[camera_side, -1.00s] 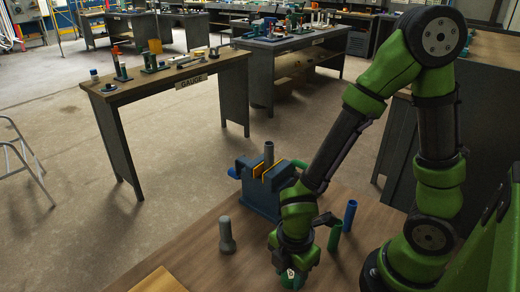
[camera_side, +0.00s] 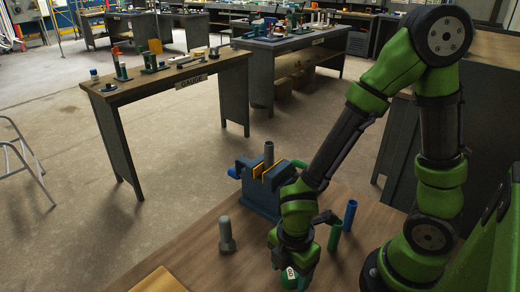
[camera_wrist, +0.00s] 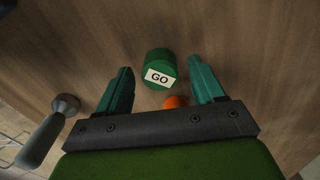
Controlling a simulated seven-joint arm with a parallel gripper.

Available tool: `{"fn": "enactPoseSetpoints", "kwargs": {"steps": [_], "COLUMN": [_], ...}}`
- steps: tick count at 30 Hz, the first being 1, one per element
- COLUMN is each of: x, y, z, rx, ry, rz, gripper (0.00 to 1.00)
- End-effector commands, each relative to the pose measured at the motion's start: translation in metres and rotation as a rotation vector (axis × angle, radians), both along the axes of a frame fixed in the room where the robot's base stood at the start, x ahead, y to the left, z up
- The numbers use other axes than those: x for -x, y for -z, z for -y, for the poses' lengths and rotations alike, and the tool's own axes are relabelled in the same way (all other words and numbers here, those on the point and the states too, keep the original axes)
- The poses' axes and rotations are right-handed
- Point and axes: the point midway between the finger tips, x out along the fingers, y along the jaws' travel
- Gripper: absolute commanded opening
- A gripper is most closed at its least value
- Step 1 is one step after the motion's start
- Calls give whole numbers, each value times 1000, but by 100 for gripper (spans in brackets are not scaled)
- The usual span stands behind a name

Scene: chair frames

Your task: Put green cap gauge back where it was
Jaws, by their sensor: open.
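The green cap gauge (camera_wrist: 160,68) shows in the wrist view as a green cylinder with a white "GO" label. A small orange part (camera_wrist: 176,102) shows just below it, partly hidden by my gripper's mount. My gripper (camera_wrist: 160,63) is open, with one teal finger on each side of the gauge and a visible gap to each. In the side view, the green gauge with its white label (camera_side: 298,278) is at the bottom of the picture, directly under my wrist. The fingers are hard to make out there.
Green (camera_side: 334,237) and blue (camera_side: 350,214) tubes stand right. A bench labelled GAUGE (camera_side: 165,85) is farther back.

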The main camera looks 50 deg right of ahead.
Motion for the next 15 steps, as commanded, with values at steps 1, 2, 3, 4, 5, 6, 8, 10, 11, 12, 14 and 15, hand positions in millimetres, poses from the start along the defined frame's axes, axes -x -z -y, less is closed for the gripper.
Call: {"fn": "enactPoseSetpoints", "kwargs": {"steps": [1, 2, 3, 4, 5, 6, 8, 10, 11, 12, 14, 15], "x": [-2, -2, -2, -2, -2, -2, -2, -1, -2, -2, -1, -1], "y": [-7, -11, -17, -22, -27, -34, -45, -57, -62, -69, -80, -86], "z": [0, 1, 1, 1, 0, 1, 1, 0, 0, 0, 0, 0], "rx": [-1, 0, -1, -1, -1, 1, 3, -1, 0, 2, 1, -1], "ry": [5, 7, 6, 7, 5, 6, 6, 4, 4, 4, 3, 2], "rz": [7, 8, 9, 9, 8, 10, 10, 8, 9, 9, 8, 7], "gripper": [68, 68, 68, 68, 68, 68, 68, 68, 68, 68, 68, 68]}}
